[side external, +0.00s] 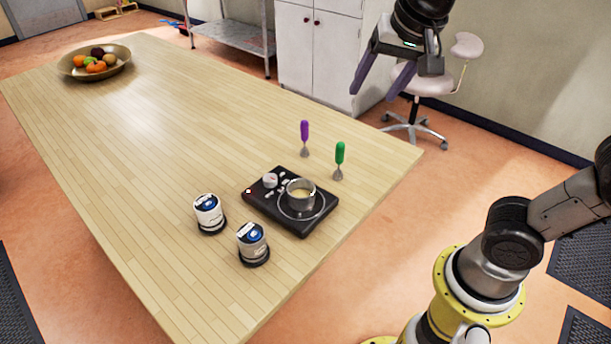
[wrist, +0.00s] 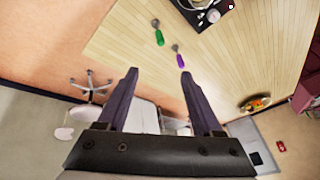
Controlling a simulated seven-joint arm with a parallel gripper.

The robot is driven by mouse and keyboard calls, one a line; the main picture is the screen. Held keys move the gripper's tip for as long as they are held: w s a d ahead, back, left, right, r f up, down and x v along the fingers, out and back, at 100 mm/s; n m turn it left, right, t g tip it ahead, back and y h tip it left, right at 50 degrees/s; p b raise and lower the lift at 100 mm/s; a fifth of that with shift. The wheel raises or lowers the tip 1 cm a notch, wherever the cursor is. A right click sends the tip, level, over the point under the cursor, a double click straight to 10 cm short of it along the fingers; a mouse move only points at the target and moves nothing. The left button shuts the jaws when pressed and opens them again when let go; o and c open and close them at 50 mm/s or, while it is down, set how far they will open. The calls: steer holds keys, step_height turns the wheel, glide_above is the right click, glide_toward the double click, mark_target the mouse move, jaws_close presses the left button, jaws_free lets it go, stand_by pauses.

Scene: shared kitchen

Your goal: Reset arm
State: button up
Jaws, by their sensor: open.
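My gripper (side external: 381,76) is raised high at the upper right of the side view, well above the table and apart from everything on it. In the wrist view my gripper (wrist: 164,74) shows two dark fingers spread wide with nothing between them. It is open and empty. The wooden table (side external: 170,150) lies below it.
A black hotplate (side external: 262,208) carries a small metal pot (side external: 301,199) with pale contents. Two white-and-blue canisters (side external: 209,212) (side external: 252,242) stand beside it. A fruit bowl (side external: 72,68) sits at the far end. A stool (side external: 432,85) and white cabinets (side external: 318,45) stand behind the table.

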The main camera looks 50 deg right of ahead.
steer(key=s+f+n+y, duration=0.1)
steer(key=s+f+n, duration=0.7)
steer(key=s, duration=0.3)
steer(key=shift+s+n+t+y, duration=0.4)
steer(key=shift+n, duration=0.5)
